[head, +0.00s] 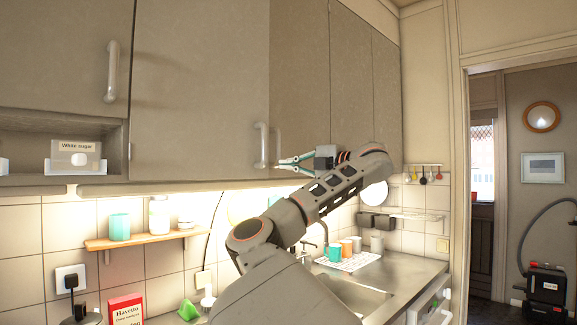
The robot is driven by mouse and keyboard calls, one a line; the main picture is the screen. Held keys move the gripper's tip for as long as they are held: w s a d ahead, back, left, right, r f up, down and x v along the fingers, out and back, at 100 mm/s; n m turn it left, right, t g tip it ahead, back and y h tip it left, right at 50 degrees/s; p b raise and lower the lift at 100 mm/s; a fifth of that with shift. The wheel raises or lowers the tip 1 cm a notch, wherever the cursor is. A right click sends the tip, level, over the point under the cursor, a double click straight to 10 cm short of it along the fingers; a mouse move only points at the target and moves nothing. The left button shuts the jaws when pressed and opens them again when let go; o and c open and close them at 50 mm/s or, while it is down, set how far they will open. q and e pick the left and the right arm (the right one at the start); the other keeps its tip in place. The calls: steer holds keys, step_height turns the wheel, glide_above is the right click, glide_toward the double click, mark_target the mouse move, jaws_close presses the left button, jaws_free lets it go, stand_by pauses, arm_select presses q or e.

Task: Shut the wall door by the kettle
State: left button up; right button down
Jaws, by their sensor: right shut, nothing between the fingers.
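A grey wall door (198,90) with a vertical handle (262,145) near its right edge hangs in the middle of the upper cupboards. I cannot tell for sure whether it is flush or slightly ajar. My right gripper (279,163) is shut and empty, its teal fingers pointing left, close to the lower end of this handle and the neighbouring one. Whether it touches either is unclear. A dark object (82,314) at the bottom left edge may be the kettle; it is mostly cut off. My left gripper is not in view.
Another wall door (55,50) hangs at left above an open niche with a white sugar box (76,158). More cupboard doors (352,75) stand right. A wooden shelf (145,239) holds jars below. Cups (334,252) stand by the sink. A doorway opens at far right.

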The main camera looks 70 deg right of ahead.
steer(key=m+h+b, duration=0.2)
steer(key=m+b, duration=0.1)
steer(key=m, duration=1.6)
glide_toward(267, 159)
steer(key=shift+g, duration=0.4)
steer(key=p+x, duration=0.1)
steer(key=x, duration=0.3)
steer(key=r+p+x, duration=0.1)
steer(key=x, duration=0.1)
steer(key=shift+p, duration=0.35)
steer(key=shift+w+d+f, duration=0.1)
steer(key=shift+w+d, duration=0.05)
steer(key=shift+w, duration=0.2)
